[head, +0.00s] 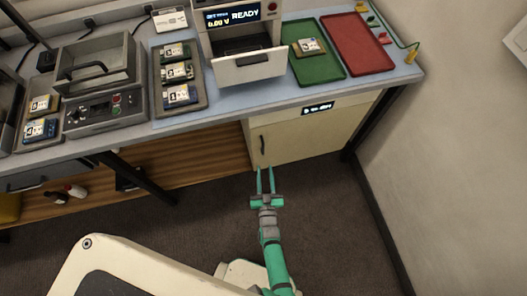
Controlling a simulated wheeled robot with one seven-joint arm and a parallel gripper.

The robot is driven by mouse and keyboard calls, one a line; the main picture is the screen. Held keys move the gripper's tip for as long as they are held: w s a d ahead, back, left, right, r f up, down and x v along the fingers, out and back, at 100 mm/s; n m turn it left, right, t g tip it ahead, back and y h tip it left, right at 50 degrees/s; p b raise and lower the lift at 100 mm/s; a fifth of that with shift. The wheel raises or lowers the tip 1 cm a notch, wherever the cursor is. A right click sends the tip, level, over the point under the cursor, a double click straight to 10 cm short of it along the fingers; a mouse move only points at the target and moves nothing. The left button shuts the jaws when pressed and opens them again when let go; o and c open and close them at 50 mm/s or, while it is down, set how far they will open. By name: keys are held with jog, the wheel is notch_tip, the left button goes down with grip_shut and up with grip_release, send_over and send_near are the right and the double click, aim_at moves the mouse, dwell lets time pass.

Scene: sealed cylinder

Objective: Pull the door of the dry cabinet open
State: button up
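The dry cabinet (325,130) is a cream box under the right end of the bench, with a small lit display (318,108) on its upper front. Its door (295,143) looks shut, and a dark vertical handle (262,144) sits near the door's left edge. My gripper (265,172) is green and points toward the cabinet. Its two fingers are apart with nothing between them, and the tips show just below the handle in the picture. I cannot tell how far they are from it.
The bench holds a tester (240,35) reading READY, a green tray (318,65), a red tray (380,50) and a dark tray of numbered boards (160,108). A dark bench leg (365,122) and the wall (450,140) stand right of the cabinet. Carpet (325,205) before it is clear.

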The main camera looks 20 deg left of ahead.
aim_at(263, 149)
jog(key=x, duration=0.9)
jog(key=shift+w+a, duration=0.2)
jog(key=shift+w, duration=0.1)
grip_shut()
